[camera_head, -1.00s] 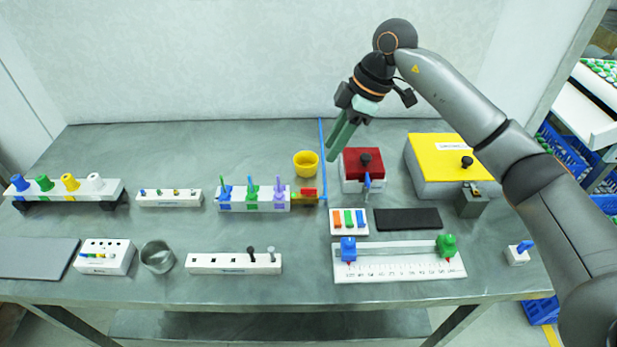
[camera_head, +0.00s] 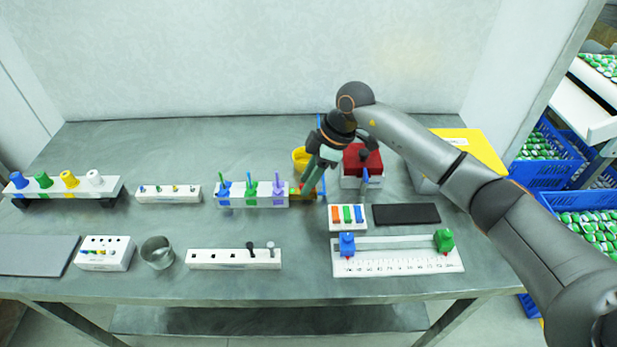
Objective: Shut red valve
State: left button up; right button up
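The red valve sits on a small yellow-brown block (camera_head: 295,197) at the right end of the white rack, by the thin blue pipe. My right gripper (camera_head: 308,190) points down over it, with its green fingers in front of the valve. The valve's red handle is mostly hidden behind the fingers, so its position cannot be read. Whether the fingers touch it or close on it is not clear. My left gripper is out of view.
The white rack (camera_head: 233,203) with blue, green and purple handles stands just left. A yellow cup (camera_head: 299,156) is behind the fingers, and a red-topped box (camera_head: 351,163) is close on the right. A white tray of coloured strips (camera_head: 347,225) lies in front.

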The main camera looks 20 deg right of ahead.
jog(key=shift+c, duration=0.4)
grip_shut()
